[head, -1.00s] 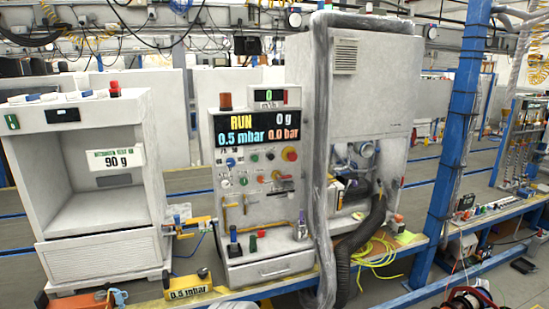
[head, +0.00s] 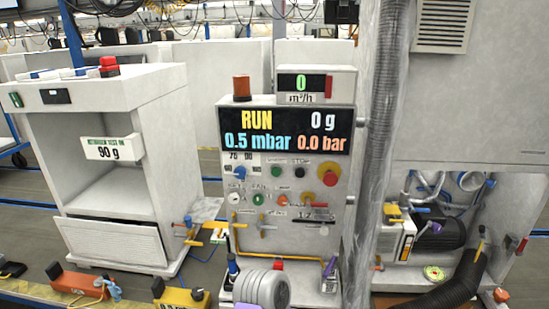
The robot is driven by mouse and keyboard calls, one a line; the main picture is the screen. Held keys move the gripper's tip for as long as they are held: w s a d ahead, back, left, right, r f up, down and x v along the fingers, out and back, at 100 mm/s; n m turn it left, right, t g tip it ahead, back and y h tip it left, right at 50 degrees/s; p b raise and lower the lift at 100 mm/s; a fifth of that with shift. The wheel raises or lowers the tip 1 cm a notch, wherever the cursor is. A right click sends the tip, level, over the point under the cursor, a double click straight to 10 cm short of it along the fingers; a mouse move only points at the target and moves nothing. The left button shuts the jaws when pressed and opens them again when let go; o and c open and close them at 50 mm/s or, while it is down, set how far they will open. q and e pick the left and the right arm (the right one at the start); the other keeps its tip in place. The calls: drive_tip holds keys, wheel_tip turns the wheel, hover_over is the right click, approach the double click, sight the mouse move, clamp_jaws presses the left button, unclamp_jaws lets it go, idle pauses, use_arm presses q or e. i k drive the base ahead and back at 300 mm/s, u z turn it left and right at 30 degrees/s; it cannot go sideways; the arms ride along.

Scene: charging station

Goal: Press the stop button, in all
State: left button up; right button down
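The control panel (head: 220,165) stands upright in the middle of the head view. Its black display (head: 285,131) reads RUN, 0 g, 0.5 mbar and 0.0 bar. Below it are a green button (head: 276,171), a black button (head: 299,172) and a large red button (head: 330,178) with yellow around it. A lower row has a white knob (head: 234,198), a green button (head: 258,199) and an orange button (head: 283,200). The small labels are too blurred to tell which is the stop button. Neither gripper can be made out. Nothing covers the buttons.
A white cabinet (head: 150,110) marked 90 g stands at left. A grey ribbed object (head: 262,289) shows low in front of the panel. A thick hose (head: 383,130) runs up beside the panel's right. Orange (head: 80,284) and yellow (head: 180,298) boxes lie at bottom left.

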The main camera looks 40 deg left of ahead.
sight(300, 173)
drive_tip(key=u, duration=1.1)
drive_tip(key=i, duration=1)
drive_tip(key=u, duration=1)
